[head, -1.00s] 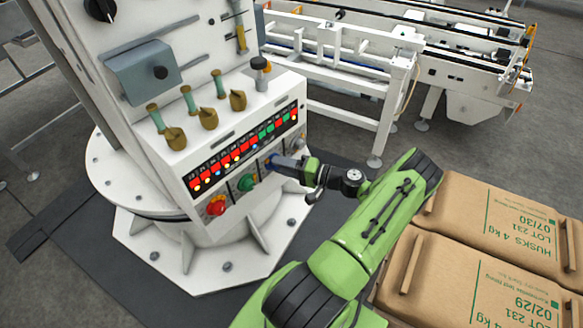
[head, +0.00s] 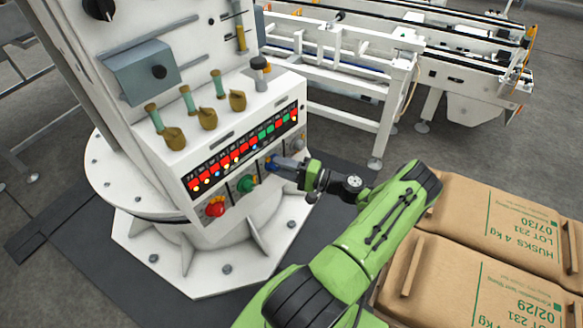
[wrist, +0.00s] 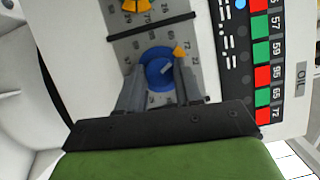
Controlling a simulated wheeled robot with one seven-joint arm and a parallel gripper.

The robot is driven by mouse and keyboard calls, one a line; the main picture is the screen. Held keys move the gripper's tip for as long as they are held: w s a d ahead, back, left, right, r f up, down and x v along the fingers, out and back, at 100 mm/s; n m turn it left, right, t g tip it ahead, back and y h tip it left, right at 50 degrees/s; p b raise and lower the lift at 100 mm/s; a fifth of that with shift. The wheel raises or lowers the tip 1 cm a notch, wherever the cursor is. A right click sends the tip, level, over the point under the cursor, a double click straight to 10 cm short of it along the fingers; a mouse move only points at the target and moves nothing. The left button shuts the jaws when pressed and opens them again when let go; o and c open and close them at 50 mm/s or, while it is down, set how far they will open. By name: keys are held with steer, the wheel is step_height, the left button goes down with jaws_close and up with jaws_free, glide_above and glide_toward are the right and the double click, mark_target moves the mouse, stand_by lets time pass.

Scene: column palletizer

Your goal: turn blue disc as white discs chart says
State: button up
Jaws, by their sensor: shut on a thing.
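The blue disc (wrist: 155,55) is on the panel's grey dial strip in the wrist view, with a yellow pointer (wrist: 180,51) at its upper right. My gripper (wrist: 160,72) is shut on the blue disc, one finger on each side. Dial marks around it are small and partly hidden by the fingers. In the head view my gripper (head: 277,164) reaches the lower panel from the right and mostly covers the blue disc. A pale grey disc (head: 298,144) sits right of it. I cannot make out a white discs chart.
A green knob (head: 246,184) and a red knob (head: 215,207) sit left of my gripper. A strip of red and green number cells (head: 243,152) runs above. Levers (head: 207,118) stand on the ledge. Brown sacks (head: 490,280) lie right of my arm.

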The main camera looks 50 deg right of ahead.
steer(key=o, duration=1)
steer(key=shift+w+a+r, duration=0.15)
steer(key=shift+a+r, duration=0.1)
steer(key=shift+a, duration=0.05)
steer(key=shift+o, duration=0.2)
steer(key=shift+d, duration=0.1)
steer(key=v, duration=1.6)
steer(key=shift+d+f, duration=0.1)
